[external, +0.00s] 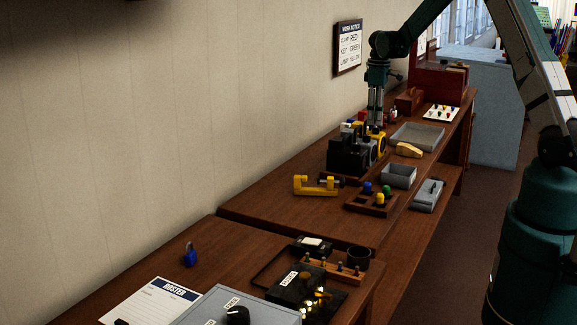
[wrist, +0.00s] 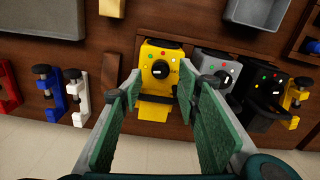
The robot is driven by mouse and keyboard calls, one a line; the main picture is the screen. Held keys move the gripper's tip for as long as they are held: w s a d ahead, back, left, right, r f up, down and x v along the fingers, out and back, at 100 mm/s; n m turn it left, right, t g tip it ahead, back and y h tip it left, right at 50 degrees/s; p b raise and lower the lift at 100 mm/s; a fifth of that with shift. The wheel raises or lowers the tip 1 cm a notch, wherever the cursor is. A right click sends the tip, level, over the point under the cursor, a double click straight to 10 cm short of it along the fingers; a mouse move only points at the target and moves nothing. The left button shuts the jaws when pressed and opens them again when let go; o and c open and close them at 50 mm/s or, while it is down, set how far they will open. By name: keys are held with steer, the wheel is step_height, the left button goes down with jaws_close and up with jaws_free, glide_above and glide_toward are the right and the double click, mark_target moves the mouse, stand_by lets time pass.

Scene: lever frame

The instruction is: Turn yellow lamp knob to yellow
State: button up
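The yellow lamp box (wrist: 150,88) sits in the upper middle of the wrist view, with a round black knob (wrist: 160,69) on its face and small coloured dots around the knob. Which dot the knob points to is too small to tell. In the external view my gripper (external: 375,122) points down over the row of boxes, where the yellow box (external: 381,143) is partly hidden. Contact with the knob cannot be told.
A grey box (wrist: 220,72) and a black box (wrist: 265,95) stand right of the yellow one, close to my finger. Red, blue and white clamps (wrist: 77,95) are at left.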

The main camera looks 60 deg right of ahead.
step_height(320, 180, up, 4)
steer(key=shift+f, duration=0.1)
steer(key=a+r+b, duration=0.1)
steer(key=a+r, duration=0.3)
steer(key=a, duration=0.3)
steer(key=a+r+t+b, duration=0.1)
steer(key=a+r, duration=0.3)
steer(key=a, duration=0.4)
steer(key=a+r+t+h+b, duration=0.1)
steer(key=a+r, duration=0.3)
steer(key=a, duration=0.3)
steer(key=shift+s+a+r, duration=0.2)
steer(key=shift+a+r, duration=0.05)
steer(key=shift+a, duration=0.1)
stand_by(0.5)
